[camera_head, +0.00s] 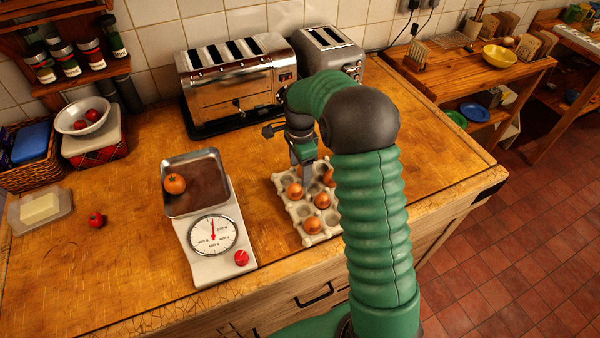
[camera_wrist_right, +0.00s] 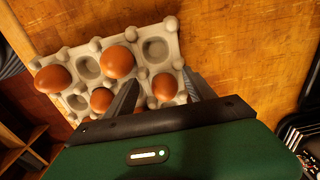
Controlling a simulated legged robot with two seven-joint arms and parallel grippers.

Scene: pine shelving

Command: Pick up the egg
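A pale egg carton (camera_head: 306,238) holds several brown eggs on the wooden counter. In the head view, eggs sit at the left (camera_head: 295,190), the middle (camera_head: 322,200) and the front (camera_head: 312,225); another (camera_head: 329,178) is partly hidden by my arm. My right gripper (camera_head: 303,166) points down at the carton's far end. In the right wrist view, its two fingers (camera_wrist_right: 162,84) are apart, with one egg (camera_wrist_right: 165,87) showing between them. I cannot tell how far down beside this egg the fingertips reach. My left gripper is not in view.
A long toaster (camera_head: 238,80) and a smaller toaster (camera_head: 328,55) stand behind.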

